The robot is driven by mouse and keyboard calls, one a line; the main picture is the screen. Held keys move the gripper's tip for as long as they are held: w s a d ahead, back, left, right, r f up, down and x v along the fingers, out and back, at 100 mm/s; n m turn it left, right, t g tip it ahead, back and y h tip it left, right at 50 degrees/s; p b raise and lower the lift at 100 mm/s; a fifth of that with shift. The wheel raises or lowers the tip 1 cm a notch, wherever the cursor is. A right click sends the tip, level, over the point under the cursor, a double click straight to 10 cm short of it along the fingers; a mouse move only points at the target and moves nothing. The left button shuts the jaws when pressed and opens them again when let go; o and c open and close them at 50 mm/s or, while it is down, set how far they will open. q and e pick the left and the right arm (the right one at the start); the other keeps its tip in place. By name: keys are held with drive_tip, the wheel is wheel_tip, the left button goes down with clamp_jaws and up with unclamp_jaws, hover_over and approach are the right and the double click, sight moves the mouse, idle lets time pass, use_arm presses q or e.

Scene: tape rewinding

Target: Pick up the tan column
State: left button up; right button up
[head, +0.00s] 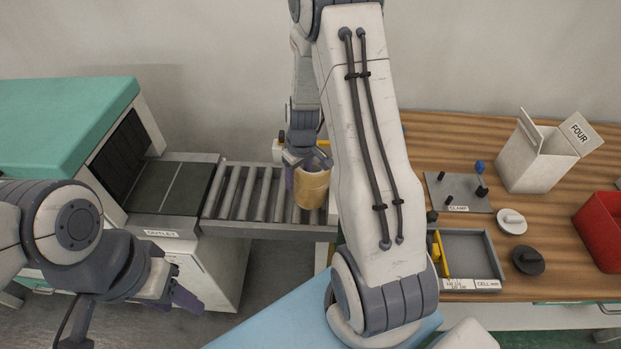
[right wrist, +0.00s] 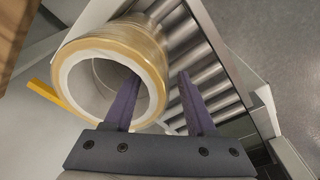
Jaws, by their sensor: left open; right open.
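The tan column (head: 312,188) is a short, glossy tan cylinder at the right end of the roller conveyor, close to my right arm. In the right wrist view it is a hollow tan roll (right wrist: 148,45) with a pale inner rim and an open bore. My right gripper (right wrist: 160,82) is open at it. One finger shows over the bore and the other outside the roll's right side, with the wall between them in the picture. I cannot tell whether they touch it. My left gripper (head: 182,296) is open and empty at the lower left, away from the column.
The roller conveyor (head: 243,192) leads from a teal-topped machine (head: 60,115). On the wooden table (head: 450,140) stand a clamp plate (head: 453,199), a grey tray (head: 470,255), a white box (head: 535,160), a red bin (head: 603,232) and two discs. My right arm hides part of the table.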

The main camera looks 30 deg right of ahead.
drive_tip(key=shift+w+f, duration=0.15)
drive_tip(key=shift+f, duration=0.7)
clamp_jaws()
drive_tip(key=shift+w+r, duration=0.1)
idle(0.6)
